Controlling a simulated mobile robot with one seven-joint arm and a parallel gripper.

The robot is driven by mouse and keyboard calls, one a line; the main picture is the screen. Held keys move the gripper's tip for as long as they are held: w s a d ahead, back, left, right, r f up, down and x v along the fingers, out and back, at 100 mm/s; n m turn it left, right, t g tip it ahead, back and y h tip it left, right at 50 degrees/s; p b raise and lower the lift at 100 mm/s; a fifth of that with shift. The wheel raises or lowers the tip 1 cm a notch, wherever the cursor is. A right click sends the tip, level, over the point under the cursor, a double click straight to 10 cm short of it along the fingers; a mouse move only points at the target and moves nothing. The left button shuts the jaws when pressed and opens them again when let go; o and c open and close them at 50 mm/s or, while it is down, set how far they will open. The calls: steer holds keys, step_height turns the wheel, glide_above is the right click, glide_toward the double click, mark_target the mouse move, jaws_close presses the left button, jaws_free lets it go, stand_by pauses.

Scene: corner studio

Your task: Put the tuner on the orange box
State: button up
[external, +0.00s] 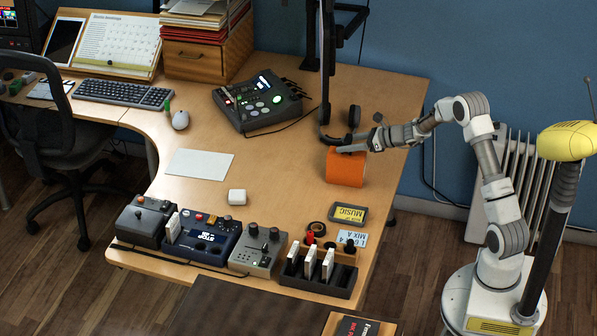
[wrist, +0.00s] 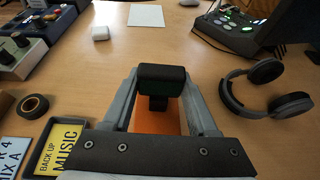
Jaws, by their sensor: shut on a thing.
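The tuner (wrist: 162,80) is a small black clip-on piece with a dark green face. In the wrist view it sits between the two fingers of my gripper (wrist: 163,92), which is shut on it. The orange box (wrist: 157,121) shows directly below the tuner. In the external view the orange box (external: 345,170) stands on the right part of the desk, and my gripper (external: 350,148) is over its top, reaching in from the right. I cannot make out the tuner there. Whether the tuner touches the box top is unclear.
Headphones (wrist: 268,88) lie beside the box, near a dark stand (external: 325,70). A yellow-labelled case (external: 349,213), a tape roll (wrist: 32,106) and a card rack (external: 318,274) are in front of it. A mixer (external: 258,101) stands farther back.

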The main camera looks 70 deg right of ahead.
steer(key=shift+f+b, duration=0.2)
steer(key=shift+b, duration=0.1)
steer(key=o, duration=1.3)
steer(key=shift+r, duration=0.1)
steer(key=shift+r, duration=0.1)
steer(key=shift+r+p, duration=0.2)
steer(key=shift+p, duration=0.2)
steer(key=p+v, duration=0.1)
steer(key=v, duration=1.1)
steer(key=shift+f, duration=0.1)
